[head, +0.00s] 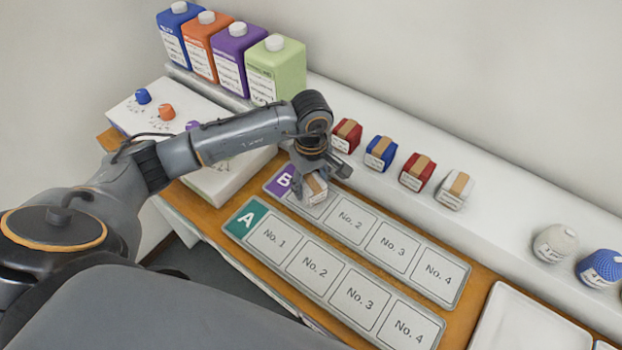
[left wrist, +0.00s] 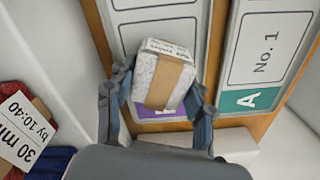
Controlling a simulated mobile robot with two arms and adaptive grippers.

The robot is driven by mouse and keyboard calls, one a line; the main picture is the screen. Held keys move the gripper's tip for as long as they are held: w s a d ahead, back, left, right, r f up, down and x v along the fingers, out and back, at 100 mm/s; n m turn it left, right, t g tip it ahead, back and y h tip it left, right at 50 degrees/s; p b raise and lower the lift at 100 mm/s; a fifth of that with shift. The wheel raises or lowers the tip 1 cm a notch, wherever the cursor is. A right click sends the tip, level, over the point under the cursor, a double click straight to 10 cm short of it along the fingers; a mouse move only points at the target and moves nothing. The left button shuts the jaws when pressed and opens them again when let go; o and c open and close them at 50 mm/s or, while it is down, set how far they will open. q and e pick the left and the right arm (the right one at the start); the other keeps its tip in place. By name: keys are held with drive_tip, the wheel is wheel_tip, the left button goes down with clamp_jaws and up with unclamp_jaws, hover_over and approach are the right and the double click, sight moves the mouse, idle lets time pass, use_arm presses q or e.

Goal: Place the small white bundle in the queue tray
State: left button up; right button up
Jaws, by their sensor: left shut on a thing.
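My left gripper (head: 314,180) is shut on a small white bundle (head: 315,190) with a brown band and a printed label. The left wrist view shows the bundle (left wrist: 148,72) between the two fingers. It is over the No. 1 slot of tray B (head: 460,291), beside the purple B label (head: 283,180); I cannot tell whether it touches the tray. Tray A (head: 430,334), with a green label, lies in front, its slots empty. Slots No. 2 to No. 4 of tray B are empty. Neither tray visibly reads "queue". My right gripper is not in view.
On the ledge behind stand a red bundle (head: 347,135), a blue one (head: 381,153), another red one (head: 417,173) and another white one (head: 448,198). Yarn-like balls (head: 555,243) sit at right, near a blank white tray (head: 525,325). Coloured jugs (head: 275,70) stand at back left.

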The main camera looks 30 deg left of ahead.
use_arm(q)
drive_tip(key=shift+f, duration=0.1)
drive_tip(key=shift+f+b, duration=0.1)
drive_tip(key=shift+b, duration=0.2)
drive_tip(key=o, duration=1)
drive_tip(key=shift+o, duration=0.9)
